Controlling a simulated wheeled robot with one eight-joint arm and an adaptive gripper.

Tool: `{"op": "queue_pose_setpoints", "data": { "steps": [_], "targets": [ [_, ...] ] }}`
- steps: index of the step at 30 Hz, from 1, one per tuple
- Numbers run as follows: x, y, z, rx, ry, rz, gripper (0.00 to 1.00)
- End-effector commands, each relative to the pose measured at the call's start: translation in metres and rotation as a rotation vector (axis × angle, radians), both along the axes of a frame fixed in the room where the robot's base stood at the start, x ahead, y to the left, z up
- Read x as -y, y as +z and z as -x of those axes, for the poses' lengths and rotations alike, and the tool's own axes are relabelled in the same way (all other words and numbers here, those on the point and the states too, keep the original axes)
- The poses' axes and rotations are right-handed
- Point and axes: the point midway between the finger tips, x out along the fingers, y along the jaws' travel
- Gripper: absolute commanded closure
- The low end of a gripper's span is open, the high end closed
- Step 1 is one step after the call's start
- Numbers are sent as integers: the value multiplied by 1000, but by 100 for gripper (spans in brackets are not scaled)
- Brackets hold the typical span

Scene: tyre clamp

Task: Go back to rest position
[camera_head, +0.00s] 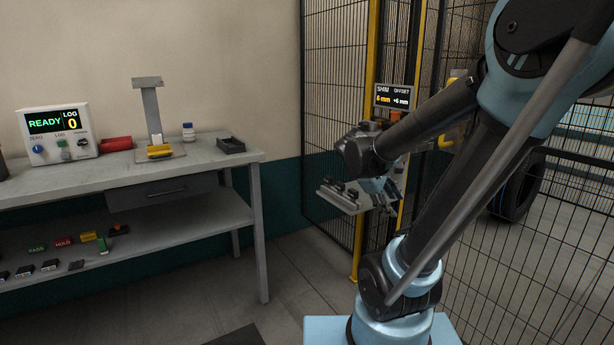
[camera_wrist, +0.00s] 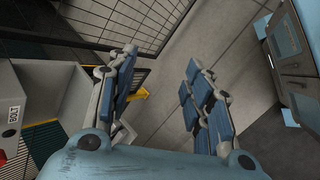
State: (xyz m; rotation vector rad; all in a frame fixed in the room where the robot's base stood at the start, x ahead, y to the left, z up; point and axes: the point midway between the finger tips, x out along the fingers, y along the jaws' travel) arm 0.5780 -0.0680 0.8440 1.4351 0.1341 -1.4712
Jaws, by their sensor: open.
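My gripper (camera_wrist: 158,98) shows in the wrist view with its blue-padded fingers spread wide apart. I cannot tell whether the fingers touch the shelf.
A grey workbench (camera_head: 215,160) stands at the left with a READY display box (camera_head: 58,133) on it. A wire fence with yellow posts (camera_head: 371,50) stands behind my arm. The small shelf (camera_head: 345,200) holds dark parts. A tyre (camera_head: 517,190) stands behind the fence. Floor is clear between bench and fence.

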Motion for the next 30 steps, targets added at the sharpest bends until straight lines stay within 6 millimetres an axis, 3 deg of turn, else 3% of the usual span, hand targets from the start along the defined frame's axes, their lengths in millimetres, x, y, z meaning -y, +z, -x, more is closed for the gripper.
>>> {"op": "queue_pose_setpoints", "data": {
  "steps": [9, 18, 24, 30],
  "targets": [
    [-13, -35, 71, 90, -282, -311, 54],
    [-44, -65, 123, 159, -571, -592, 54],
    [-62, -77, 141, 185, -713, -718, 54],
    [-68, -81, 146, 192, -761, -760, 54]
  ]
}}
